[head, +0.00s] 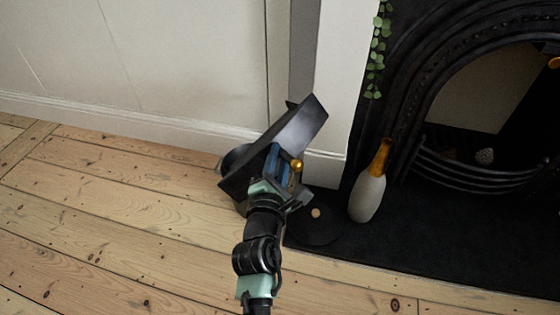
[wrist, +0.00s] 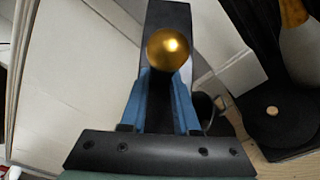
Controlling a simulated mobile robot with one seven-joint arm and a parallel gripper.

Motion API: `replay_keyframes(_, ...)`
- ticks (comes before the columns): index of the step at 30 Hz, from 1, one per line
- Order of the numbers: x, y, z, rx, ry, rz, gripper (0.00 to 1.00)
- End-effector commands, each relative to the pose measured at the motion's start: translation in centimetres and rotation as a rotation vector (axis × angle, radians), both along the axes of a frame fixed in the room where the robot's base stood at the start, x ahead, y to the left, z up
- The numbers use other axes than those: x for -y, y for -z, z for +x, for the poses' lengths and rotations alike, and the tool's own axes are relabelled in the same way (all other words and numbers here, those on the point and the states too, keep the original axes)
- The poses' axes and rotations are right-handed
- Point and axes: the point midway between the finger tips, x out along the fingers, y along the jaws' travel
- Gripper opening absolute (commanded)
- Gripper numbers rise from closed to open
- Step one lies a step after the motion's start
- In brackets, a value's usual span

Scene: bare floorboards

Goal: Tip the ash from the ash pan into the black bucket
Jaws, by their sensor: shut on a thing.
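The ash pan (head: 300,128) is a dark, box-like metal pan with a gold knob (head: 296,165). It is held steeply tilted above the floor near the wall corner. My gripper (head: 280,168) has its blue fingers shut on the pan at the knob end. The wrist view shows the gold knob (wrist: 168,48) at the fingertips and the dark pan (wrist: 166,15) beyond. The black bucket (head: 233,160) stands on the floorboards behind and below the pan, mostly hidden by it. I see no ash, and the bucket's inside is hidden.
The white wall is close behind. The floorboards at left are clear.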

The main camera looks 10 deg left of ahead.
Motion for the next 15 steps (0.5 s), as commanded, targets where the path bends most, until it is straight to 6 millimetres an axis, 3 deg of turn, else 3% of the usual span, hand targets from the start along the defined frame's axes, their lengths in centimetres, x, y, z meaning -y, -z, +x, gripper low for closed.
replay_keyframes(15,4.8,3.6,-0.1,0.017,0.003,0.342,0.00)
